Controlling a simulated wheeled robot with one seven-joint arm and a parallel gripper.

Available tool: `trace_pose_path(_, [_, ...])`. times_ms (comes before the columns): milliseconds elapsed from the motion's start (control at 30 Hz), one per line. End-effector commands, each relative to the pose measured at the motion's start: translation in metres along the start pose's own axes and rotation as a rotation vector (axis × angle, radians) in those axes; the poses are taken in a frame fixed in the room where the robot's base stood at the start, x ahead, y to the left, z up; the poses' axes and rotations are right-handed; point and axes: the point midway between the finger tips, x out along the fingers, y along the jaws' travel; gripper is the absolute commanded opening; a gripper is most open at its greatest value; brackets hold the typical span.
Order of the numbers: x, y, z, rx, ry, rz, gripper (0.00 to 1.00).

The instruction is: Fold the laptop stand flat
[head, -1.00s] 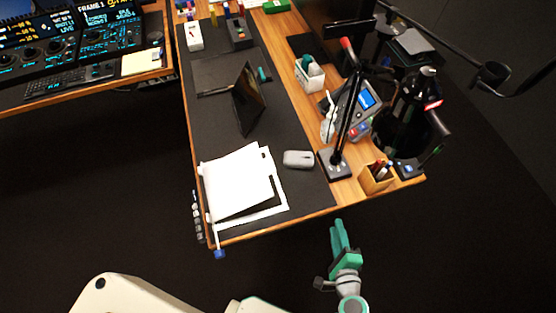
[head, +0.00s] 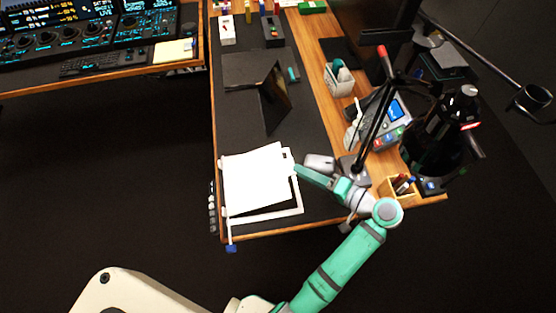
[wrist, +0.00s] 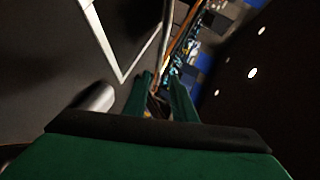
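The laptop stand (head: 273,97) is a dark folding piece on the black desk mat in the head view. One panel stands up at a tilt and another dark panel (head: 245,70) reaches to the left behind it. My gripper (head: 297,170) is over the near part of the desk, between the papers and the mouse, well short of the stand. In the wrist view its two green fingers (wrist: 161,78) are apart with a gap between them, and I see nothing held. The stand is not clearly seen in the wrist view.
White papers (head: 256,180) lie on the near left of the mat. A grey mouse (head: 319,162), partly covered by my gripper, and a black lamp base (head: 350,166) are at the right. A pen box (head: 400,188) stands at the near right corner. The mat (head: 240,122) before the stand is clear.

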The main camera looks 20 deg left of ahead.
Motion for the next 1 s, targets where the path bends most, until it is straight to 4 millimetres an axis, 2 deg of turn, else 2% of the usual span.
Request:
trace_pose_path(300, [0.053, 0.001, 0.0, 0.004, 0.002, 0.0, 0.24])
trace_pose_path(500, [0.081, 0.001, 0.0, 0.004, 0.004, 0.0, 0.24])
trace_pose_path(700, [0.094, 0.001, -0.001, 0.005, 0.006, 0.0, 0.24])
trace_pose_path(1000, [0.096, 0.001, -0.001, 0.005, 0.005, 0.0, 0.24])
